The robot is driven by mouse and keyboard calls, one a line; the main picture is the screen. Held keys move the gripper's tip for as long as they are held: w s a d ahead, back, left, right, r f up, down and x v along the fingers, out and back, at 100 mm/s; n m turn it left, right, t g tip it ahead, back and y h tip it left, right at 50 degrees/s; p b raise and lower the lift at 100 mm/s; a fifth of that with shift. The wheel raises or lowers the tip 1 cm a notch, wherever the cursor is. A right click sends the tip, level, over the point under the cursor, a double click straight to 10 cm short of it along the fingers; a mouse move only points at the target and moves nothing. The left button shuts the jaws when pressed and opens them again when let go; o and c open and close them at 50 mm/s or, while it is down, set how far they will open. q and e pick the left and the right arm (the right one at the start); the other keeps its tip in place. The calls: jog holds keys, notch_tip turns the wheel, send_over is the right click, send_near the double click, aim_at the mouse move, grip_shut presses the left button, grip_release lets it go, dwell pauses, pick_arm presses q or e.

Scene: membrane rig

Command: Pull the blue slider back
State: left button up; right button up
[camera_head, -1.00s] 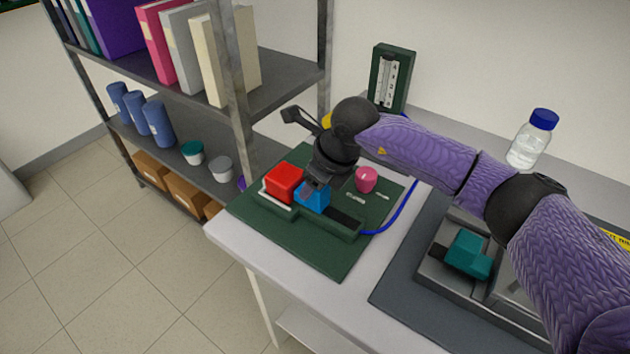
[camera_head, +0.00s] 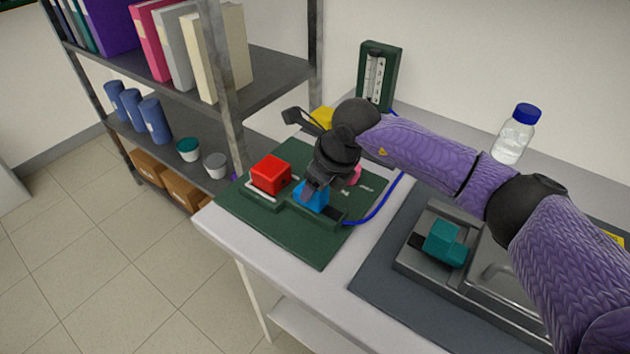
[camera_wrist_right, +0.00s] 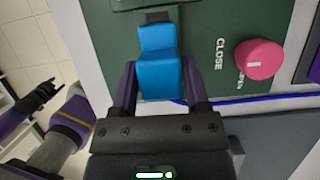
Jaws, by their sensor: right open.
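The blue slider (camera_head: 311,197) sits in a dark slot on the green panel (camera_head: 300,246), to the right of and nearer than a red block (camera_head: 270,175). My right gripper (camera_head: 313,188) comes down over it. In the right wrist view the blue slider (camera_wrist_right: 159,72) stands between the two fingers of my right gripper (camera_wrist_right: 160,82), one on each side. The jaws are open around it; contact is hard to tell. My left gripper (camera_wrist_right: 38,98) shows small at the left of the right wrist view, away from the panel, its jaws unclear.
A pink knob (camera_wrist_right: 259,59) marked CLOSE and OPEN is beside the slider. A yellow part (camera_head: 322,118) and a green gauge (camera_head: 379,76) stand behind. A blue tube (camera_head: 376,208) curves right of the panel. A grey device with a teal block (camera_head: 446,243) and a bottle (camera_head: 514,135) are further right.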

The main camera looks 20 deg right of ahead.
jog(key=o, duration=0.3)
jog(key=p+v, duration=0.2)
jog(key=v, duration=0.8)
jog(key=shift+f, duration=0.1)
